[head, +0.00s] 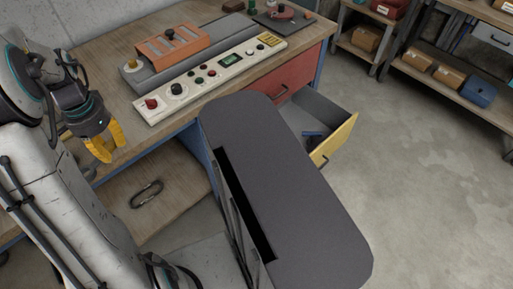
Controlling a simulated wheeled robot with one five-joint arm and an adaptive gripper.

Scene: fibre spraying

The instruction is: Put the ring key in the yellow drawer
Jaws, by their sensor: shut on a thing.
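My gripper (103,149), with yellow fingers, is at the left, in front of the workbench and above its lower shelf. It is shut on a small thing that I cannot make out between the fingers. I cannot identify a ring key with certainty. The yellow drawer (334,145) stands pulled open at the bench's right end, below a closed red drawer (287,88). A small blue item (312,135) shows inside it. My gripper is well to the left of the drawer. My dark body top hides part of the drawer's surroundings.
A dark oblong metal loop (147,193) lies on the lower shelf (185,185). A control panel (205,80) with knobs and an orange block (170,44) are on the bench top. Shelves with boxes stand at the back right. The floor right of the drawer is clear.

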